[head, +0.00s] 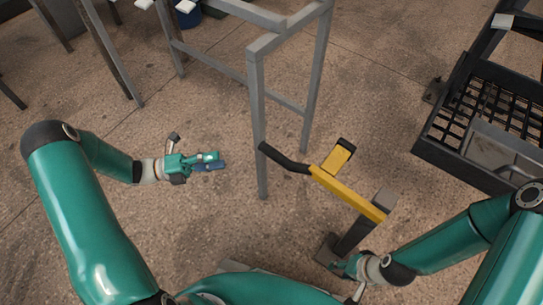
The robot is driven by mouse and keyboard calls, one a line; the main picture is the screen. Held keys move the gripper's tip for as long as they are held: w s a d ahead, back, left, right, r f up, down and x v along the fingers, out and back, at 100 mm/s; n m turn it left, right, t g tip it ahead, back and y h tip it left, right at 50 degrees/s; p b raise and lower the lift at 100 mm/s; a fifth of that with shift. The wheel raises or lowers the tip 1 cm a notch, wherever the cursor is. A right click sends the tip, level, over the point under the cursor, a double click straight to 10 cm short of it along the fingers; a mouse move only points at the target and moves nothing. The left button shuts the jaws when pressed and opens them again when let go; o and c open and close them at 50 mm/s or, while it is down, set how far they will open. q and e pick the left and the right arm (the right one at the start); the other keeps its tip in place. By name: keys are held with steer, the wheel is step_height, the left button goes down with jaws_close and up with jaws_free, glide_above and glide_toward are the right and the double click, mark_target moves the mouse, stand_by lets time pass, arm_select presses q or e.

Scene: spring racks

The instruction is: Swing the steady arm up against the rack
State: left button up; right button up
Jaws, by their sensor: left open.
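The steady arm (345,193) is a yellow bar with a black grip (283,158) at its left end and a short yellow branch with a black end pad. Its right end sits on a dark post (354,238) that rises from a floor plate. The black grip's tip is close to a leg of the grey rack (257,120) in the picture; I cannot tell if they touch. My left gripper (216,161) is open and empty, left of the rack leg and apart from the grip. My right gripper (345,268) is low by the post's foot; its fingers are small and unclear.
A black platform with a grid floor (490,115) stands at the right. Grey metal frame legs (110,50) stand at the upper left, with a blue container (187,18) behind. The brown speckled floor is clear around my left gripper.

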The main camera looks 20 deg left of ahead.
mark_target(273, 153)
arm_select(q)
steer(key=b+x, duration=0.3)
steer(key=x, duration=1.3)
steer(key=shift+f, duration=0.1)
jaws_close()
